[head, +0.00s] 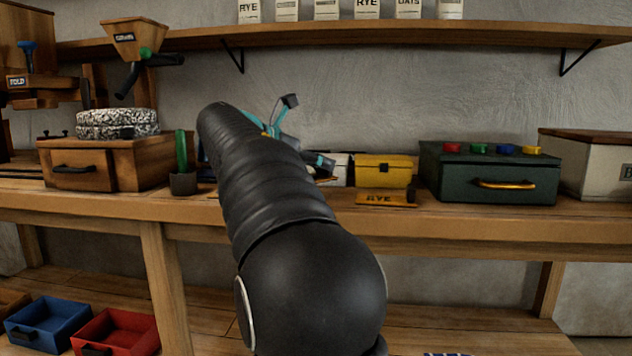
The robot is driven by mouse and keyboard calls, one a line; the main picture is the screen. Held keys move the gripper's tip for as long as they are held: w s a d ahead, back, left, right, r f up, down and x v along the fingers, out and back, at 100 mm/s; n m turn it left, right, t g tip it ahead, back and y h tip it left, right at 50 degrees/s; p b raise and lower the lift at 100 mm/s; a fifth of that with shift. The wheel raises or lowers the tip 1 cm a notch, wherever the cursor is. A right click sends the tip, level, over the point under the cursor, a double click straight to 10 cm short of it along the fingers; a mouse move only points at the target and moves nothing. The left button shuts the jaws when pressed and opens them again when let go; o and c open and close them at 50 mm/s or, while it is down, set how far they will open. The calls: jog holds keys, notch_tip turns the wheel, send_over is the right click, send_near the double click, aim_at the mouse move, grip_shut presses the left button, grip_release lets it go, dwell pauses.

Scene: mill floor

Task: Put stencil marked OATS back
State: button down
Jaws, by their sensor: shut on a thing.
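My gripper (322,170), with teal and dark parts, is over the bench behind my black arm, which hides much of it. It is shut on a thin thing, of which only a small yellow-orange edge shows at the fingertips. This looks like a stencil, but no lettering on it can be read. A yellow stencil marked RYE (378,199) lies on the bench in front of a yellow box (382,171), right of my gripper. No stencil marked OATS can be read in this view.
A green box (488,178) with coloured knobs and a pale bin (590,165) stand to the right. Left are a millstone pair (117,124) on a wooden cabinet and a green item in a dark holder (183,183). Labelled bags (408,8) line the shelf above.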

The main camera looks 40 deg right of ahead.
aim_at(314, 176)
jog(key=shift+f+b, duration=0.7)
jog(key=shift+f, duration=1.2)
jog(key=shift+f, duration=0.1)
jog(key=c, duration=0.5)
grip_release()
jog(key=shift+c, duration=0.2)
jog(key=shift+a+r, duration=0.25)
jog(key=shift+a, duration=0.1)
jog(key=p+v, duration=0.2)
jog(key=v, duration=0.9)
jog(key=shift+a, duration=0.2)
